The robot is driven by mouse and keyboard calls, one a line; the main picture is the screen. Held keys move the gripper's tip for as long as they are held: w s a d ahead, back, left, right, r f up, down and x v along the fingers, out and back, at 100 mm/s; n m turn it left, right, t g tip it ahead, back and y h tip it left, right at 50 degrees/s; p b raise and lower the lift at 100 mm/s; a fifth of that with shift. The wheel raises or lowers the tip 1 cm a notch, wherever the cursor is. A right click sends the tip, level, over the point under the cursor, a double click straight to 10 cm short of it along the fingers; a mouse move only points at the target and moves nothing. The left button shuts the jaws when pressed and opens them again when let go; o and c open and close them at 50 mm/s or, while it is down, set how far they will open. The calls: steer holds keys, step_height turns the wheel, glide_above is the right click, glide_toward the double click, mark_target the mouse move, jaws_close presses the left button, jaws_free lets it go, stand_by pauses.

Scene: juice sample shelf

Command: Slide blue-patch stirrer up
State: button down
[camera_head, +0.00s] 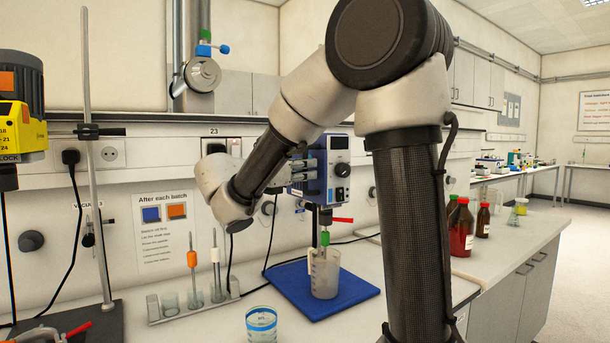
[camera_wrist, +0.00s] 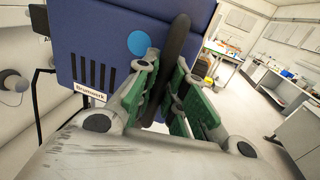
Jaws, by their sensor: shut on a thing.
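The blue-patch stirrer is a dark blue motor box (camera_head: 338,165) with dials, up on a stand above a beaker (camera_head: 324,275). In the wrist view its blue casing (camera_wrist: 112,32) fills the upper left, with a round light-blue patch (camera_wrist: 139,43), black vent slots and a name label. My gripper (camera_wrist: 172,85) has its green-padded fingers closed around a long black handle (camera_wrist: 178,45) at the casing's side. In the head view my gripper (camera_head: 306,172) reaches the stirrer's left side. A red lever (camera_head: 343,220) sticks out below the box. My arm hides part of the surroundings.
The beaker stands on a blue mat (camera_head: 290,283). A yellow stirrer (camera_head: 22,115) hangs at far left near a metal stand (camera_head: 92,170). A rack (camera_head: 190,310) with stirring rods and a glass beaker (camera_head: 262,323) stand in front. Brown bottles (camera_head: 462,228) are at right.

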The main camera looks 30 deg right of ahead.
step_height(320, 180, up, 16)
steer(key=shift+r, duration=0.15)
stand_by(0.5)
steer(key=c, duration=1.5)
jaws_free()
steer(key=shift+o, duration=0.2)
steer(key=v, duration=1.2)
